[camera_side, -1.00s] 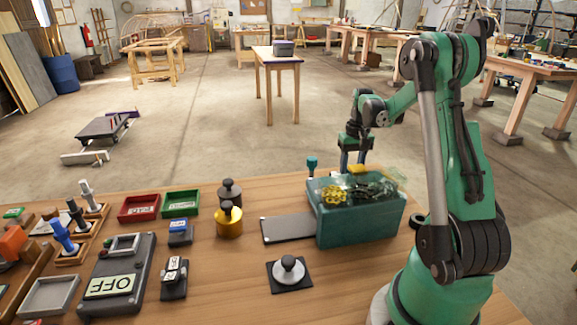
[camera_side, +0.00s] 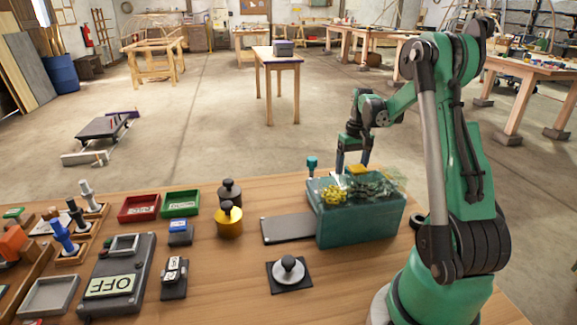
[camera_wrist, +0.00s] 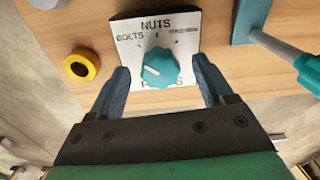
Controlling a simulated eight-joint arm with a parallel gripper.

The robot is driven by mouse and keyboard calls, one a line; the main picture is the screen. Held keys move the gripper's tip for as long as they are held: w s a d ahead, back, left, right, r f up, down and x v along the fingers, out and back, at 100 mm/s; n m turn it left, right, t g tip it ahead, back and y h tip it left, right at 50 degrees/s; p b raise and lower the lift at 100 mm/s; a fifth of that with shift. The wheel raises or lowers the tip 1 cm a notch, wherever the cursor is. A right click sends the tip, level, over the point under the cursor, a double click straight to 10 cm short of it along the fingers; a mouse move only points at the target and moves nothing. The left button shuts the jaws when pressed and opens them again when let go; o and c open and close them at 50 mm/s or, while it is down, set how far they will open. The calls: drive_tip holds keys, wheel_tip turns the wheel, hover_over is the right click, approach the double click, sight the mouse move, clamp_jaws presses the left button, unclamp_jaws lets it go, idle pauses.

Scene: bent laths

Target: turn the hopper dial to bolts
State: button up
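The dial is a teal knob (camera_wrist: 160,68) on a white plate (camera_wrist: 185,20) in the wrist view. The plate reads NUTS at the top and BOLTS at the upper left; other lettering is small or partly covered. The knob's pale pointer mark lies on its left part, aimed roughly left. My gripper (camera_wrist: 161,72) is open, with one finger on each side of the knob and visible gaps to it. In the side view my gripper (camera_side: 353,160) is behind the teal hopper (camera_side: 360,225), which holds yellow and dark small parts. The dial is hidden there.
A yellow ring (camera_wrist: 81,66) lies left of the plate, and a teal handled thing (camera_wrist: 275,40) stands to its right. In the side view a dark plate (camera_side: 288,229), a grey knob on a black base (camera_side: 289,267) and yellow weight (camera_side: 229,222) stand left of the hopper.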

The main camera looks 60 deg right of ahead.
drive_tip(key=shift+s+d+r, duration=0.1)
drive_tip(key=shift+r, duration=2.7)
drive_tip(key=w+a+r+n+t+h, duration=0.1)
drive_tip(key=w+a+r+n, duration=0.15)
drive_tip(key=a, duration=0.45)
drive_tip(key=w+a+r+n+t+h, duration=0.1)
drive_tip(key=w+a+r+t, duration=0.15)
drive_tip(key=a, duration=0.55)
drive_tip(key=s+a+f+n+t+y, duration=0.1)
drive_tip(key=s+a+n+t, duration=0.1)
drive_tip(key=a, duration=1.3)
drive_tip(key=shift+a+f+n+t+y, duration=0.15)
drive_tip(key=shift+f+n+t+y, duration=0.2)
drive_tip(key=shift+n+t, duration=0.65)
